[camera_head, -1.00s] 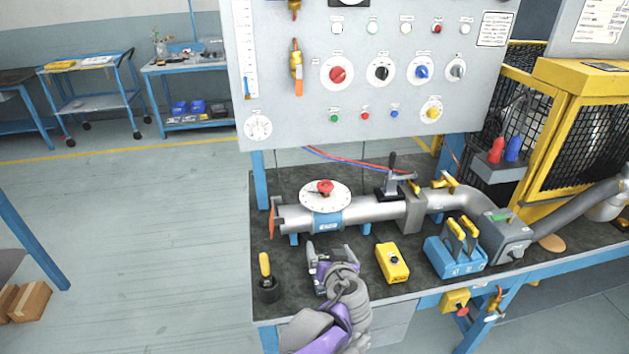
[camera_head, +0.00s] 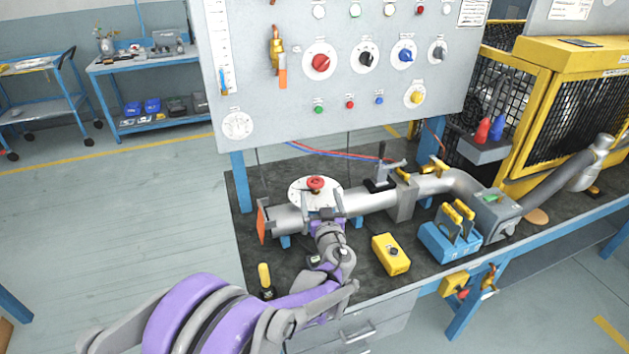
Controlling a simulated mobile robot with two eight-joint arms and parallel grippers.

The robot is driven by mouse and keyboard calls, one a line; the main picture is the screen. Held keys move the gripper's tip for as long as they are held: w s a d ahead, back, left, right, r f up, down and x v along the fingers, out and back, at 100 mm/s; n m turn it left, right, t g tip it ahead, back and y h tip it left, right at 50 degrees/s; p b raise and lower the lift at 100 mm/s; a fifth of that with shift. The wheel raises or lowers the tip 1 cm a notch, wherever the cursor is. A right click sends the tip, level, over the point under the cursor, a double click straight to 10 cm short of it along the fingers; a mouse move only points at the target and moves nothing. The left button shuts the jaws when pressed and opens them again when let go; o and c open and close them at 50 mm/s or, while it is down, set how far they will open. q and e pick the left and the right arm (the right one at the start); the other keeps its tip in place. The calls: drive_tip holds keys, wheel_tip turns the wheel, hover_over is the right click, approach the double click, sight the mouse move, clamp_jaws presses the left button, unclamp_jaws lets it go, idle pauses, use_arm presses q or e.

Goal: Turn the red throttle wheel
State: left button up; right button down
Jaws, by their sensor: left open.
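The red throttle wheel (camera_head: 315,183) is a small red knob on a round white dial (camera_head: 297,190). The dial sits on top of the grey pipe (camera_head: 372,201) on the bench. My left gripper (camera_head: 322,206) is open, its two fingers at the near edge of the dial, just in front of and below the red wheel. The fingers look apart from the wheel, though the exact gap is hard to tell. The gripper hides part of the pipe and of the dial's near side. My right gripper is not in view.
A yellow box with a black knob (camera_head: 391,254) stands right of my left gripper. A yellow-handled tool in a black holder (camera_head: 265,280) stands left. A blue box with yellow handles (camera_head: 450,243) is farther right. The upright grey panel (camera_head: 280,110) rises behind the pipe.

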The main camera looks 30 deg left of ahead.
sight(316, 180)
use_arm(q)
drive_tip(key=x, duration=0.7)
drive_tip(key=shift+w+a, duration=0.2)
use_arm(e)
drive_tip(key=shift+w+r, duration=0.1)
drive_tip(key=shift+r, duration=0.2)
use_arm(q)
drive_tip(key=c, duration=1.4)
drive_tip(key=shift+n+g+y, duration=0.3)
drive_tip(key=shift+y, duration=0.1)
